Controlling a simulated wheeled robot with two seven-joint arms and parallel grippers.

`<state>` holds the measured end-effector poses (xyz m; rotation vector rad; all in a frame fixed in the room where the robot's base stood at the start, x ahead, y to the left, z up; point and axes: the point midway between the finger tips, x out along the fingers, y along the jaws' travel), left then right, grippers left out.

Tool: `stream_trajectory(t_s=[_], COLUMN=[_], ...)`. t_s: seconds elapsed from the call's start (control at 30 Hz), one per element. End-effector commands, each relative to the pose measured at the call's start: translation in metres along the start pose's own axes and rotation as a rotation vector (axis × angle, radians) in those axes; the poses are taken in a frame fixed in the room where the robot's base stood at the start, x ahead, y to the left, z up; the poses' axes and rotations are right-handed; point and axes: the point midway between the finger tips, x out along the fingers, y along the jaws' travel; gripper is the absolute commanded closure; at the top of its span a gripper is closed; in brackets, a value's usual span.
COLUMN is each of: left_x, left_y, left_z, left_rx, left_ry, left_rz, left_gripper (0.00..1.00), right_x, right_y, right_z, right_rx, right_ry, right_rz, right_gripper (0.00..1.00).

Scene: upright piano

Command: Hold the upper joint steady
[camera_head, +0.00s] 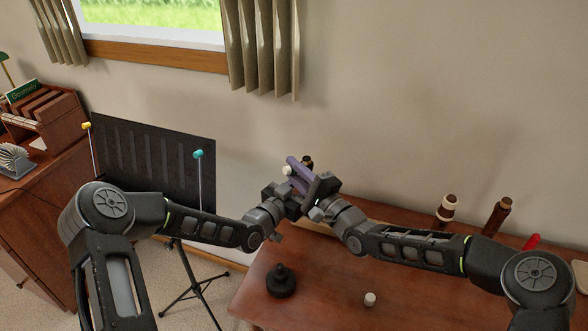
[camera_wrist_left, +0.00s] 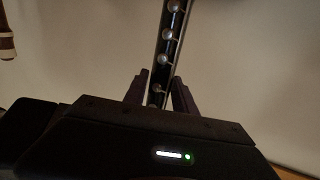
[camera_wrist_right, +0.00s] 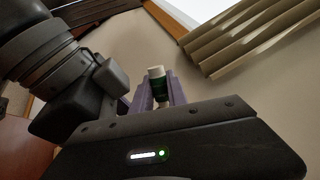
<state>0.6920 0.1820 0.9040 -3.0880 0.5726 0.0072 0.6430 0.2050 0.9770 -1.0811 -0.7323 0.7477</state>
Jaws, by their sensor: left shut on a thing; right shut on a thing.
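The upper joint (camera_wrist_left: 168,45) is a dark rod with a row of silver keys in the left wrist view. My left gripper (camera_wrist_left: 160,78) is shut on its lower part, and the joint leans slightly right there. My right gripper (camera_wrist_right: 160,86) has purple fingers shut on a small dark green tube with a white cap (camera_wrist_right: 157,72). In the head view my two grippers meet close together above the table's far edge, around the purple fingers (camera_head: 301,170). They hide most of the joint there. I cannot tell whether the tube touches the joint.
The wooden table (camera_head: 330,265) holds a black peg-like stand (camera_head: 281,282), a small white cylinder (camera_head: 370,299), a brown piece with white bands (camera_head: 446,209), another brown piece (camera_head: 497,217) and a red item (camera_head: 531,242). A black music stand (camera_head: 150,160) stands left. The table's middle is mostly clear.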

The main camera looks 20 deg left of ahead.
Motion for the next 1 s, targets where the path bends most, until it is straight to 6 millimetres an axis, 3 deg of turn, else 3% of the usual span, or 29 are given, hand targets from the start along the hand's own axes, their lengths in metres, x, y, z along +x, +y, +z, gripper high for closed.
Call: stream_trajectory(t_s=[0.03, 1.0], left_x=[0.004, 0.004], left_y=[0.016, 0.017], left_z=[-0.005, -0.003], left_rx=[0.002, 0.002], left_ry=[0.011, 0.005], left_rz=[0.029, 0.031], left_gripper=[1.00, 1.00], right_x=[0.003, 0.008], right_y=[0.007, -0.012], right_z=[0.011, 0.020], right_rx=[0.019, 0.017], right_ry=[-0.015, -0.020], right_rz=[0.012, -0.005], right_gripper=[1.00, 1.00])
